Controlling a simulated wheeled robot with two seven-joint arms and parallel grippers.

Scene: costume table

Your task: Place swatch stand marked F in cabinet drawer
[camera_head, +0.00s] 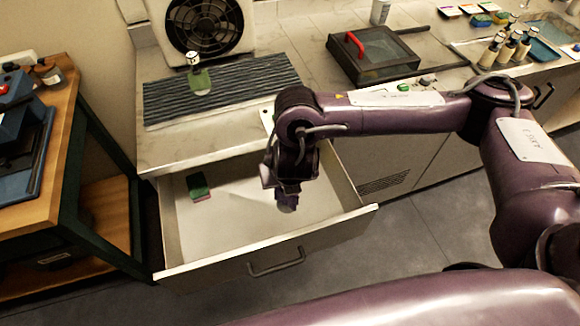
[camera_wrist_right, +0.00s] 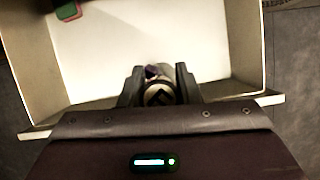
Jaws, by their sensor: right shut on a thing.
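The cabinet drawer (camera_head: 310,238) is pulled open, and its pale floor is mostly bare. My right gripper (camera_head: 284,190) hangs over the drawer's interior and is shut on a small stand (camera_head: 287,203) with a purple part. The stand also shows in the right wrist view (camera_wrist_right: 159,92) between the two fingers, with a pale round end and a dark mark. I cannot read a letter on it, and the fingers hide much of it. My left gripper is not in view.
A green and red block (camera_head: 198,187) lies in the drawer's back left. A dark-lidded box (camera_head: 372,58) and several stands on a tray (camera_head: 470,52) are right. A wooden table (camera_head: 62,115) flanks the drawer.

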